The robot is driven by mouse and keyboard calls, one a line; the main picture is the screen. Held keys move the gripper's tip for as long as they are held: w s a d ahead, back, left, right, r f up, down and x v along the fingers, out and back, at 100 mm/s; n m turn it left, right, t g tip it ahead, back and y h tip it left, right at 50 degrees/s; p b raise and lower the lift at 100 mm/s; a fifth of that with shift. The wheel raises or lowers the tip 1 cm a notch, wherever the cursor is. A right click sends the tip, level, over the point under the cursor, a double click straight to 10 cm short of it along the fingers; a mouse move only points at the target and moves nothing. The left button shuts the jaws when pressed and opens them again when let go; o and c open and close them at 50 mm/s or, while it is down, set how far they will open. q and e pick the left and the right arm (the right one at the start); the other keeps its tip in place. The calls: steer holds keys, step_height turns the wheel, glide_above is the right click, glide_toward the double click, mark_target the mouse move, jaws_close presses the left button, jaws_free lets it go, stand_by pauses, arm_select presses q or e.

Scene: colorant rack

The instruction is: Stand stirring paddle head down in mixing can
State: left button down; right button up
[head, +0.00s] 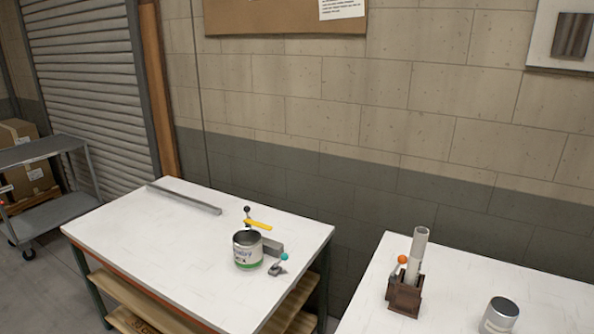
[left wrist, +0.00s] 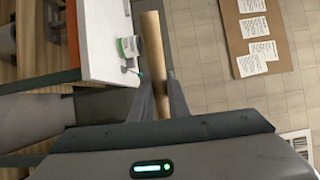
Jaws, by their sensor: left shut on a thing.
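An open can (head: 248,250) with a white and green label stands upright on the left table; its inside looks dark. It also shows small in the left wrist view (left wrist: 130,46). My left gripper (left wrist: 160,80) is out of the head view. In the left wrist view its fingers are shut on a long pale wooden strip (left wrist: 154,40), which looks like the stirring paddle. The strip runs away from the fingers, beside the table edge in the picture. Its head is not clear. My right gripper is in neither view.
Beside the can are a grey block (head: 272,247), a yellow piece (head: 258,225) and a teal-knobbed item (head: 279,267). A grey bar (head: 184,199) lies at the back. The right table holds a brown rack (head: 404,297) and a silver can (head: 499,316).

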arm_select(q)
steer(key=m+p, duration=0.2)
steer(key=m, duration=0.1)
steer(key=shift+r, duration=0.25)
steer(key=shift+m, duration=0.9)
steer(key=shift+f+m, duration=0.2)
steer(key=shift+m, duration=1.8)
steer(key=shift+m, duration=0.7)
steer(key=m, duration=0.7)
steer(key=shift+m, duration=0.3)
